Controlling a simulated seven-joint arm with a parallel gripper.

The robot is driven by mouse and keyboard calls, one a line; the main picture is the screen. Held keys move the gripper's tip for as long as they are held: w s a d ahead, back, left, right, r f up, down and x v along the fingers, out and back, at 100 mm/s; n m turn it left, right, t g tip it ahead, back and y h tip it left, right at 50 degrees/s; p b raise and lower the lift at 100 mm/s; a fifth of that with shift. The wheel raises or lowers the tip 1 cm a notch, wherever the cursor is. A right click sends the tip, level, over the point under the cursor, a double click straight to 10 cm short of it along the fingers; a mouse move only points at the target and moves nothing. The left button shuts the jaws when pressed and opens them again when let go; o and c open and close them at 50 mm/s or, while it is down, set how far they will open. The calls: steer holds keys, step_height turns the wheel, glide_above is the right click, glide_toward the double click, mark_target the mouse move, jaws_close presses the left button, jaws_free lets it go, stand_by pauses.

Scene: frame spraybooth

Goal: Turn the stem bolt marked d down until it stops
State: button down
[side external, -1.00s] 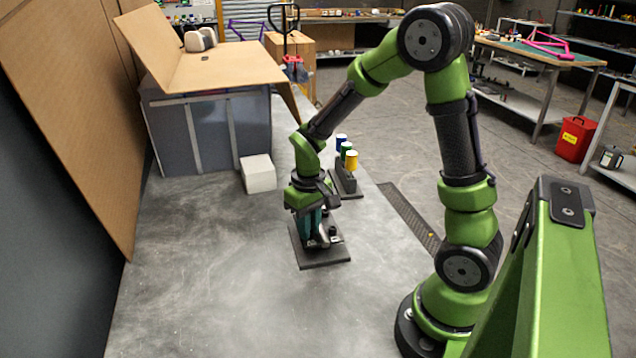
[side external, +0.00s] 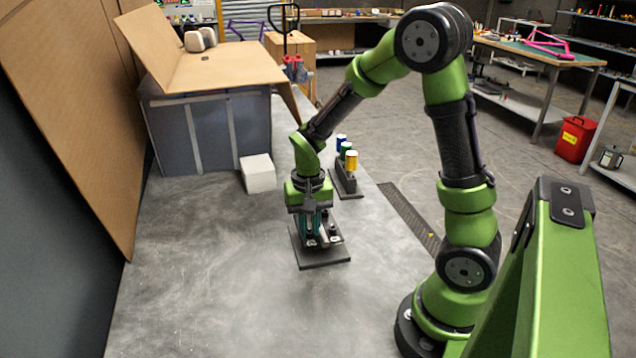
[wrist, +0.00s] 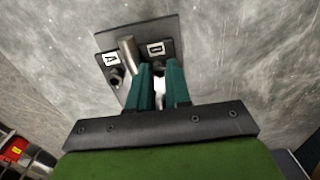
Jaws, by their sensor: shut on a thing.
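A dark square plate (side external: 325,262) lies on the grey bench. In the wrist view the plate (wrist: 172,30) carries labels that read A (wrist: 110,58) and D (wrist: 156,48). A dark bolt (wrist: 116,78) stands below label A, and a metal post (wrist: 130,55) rises between the labels. My gripper (wrist: 159,72) has its teal fingers shut on the stem bolt marked d (wrist: 158,68), just below label D. Most of that bolt is hidden by the fingers. My gripper (side external: 318,238) points straight down over the plate in the side view.
A rack (side external: 346,180) with blue, green and yellow capped items stands behind the plate. A white block (side external: 258,173) sits to the back left. A cardboard-topped booth (side external: 210,130) fills the far left. The bench in front of the plate is clear.

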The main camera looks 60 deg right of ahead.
mark_target(309, 235)
steer(key=c, duration=1.1)
jaws_free()
steer(key=shift+o, duration=0.2)
step_height(309, 235, up, 17)
steer(key=shift+w, duration=0.1)
steer(key=s+a+r+n+t+y, duration=0.1)
steer(key=s+a+n+t, duration=0.4)
steer(key=a, duration=0.5)
steer(key=s+t+y, duration=0.1)
steer(key=s+t, duration=0.1)
steer(key=s, duration=0.1)
steer(key=shift+s+a, duration=0.25)
steer(key=shift+s, duration=0.15)
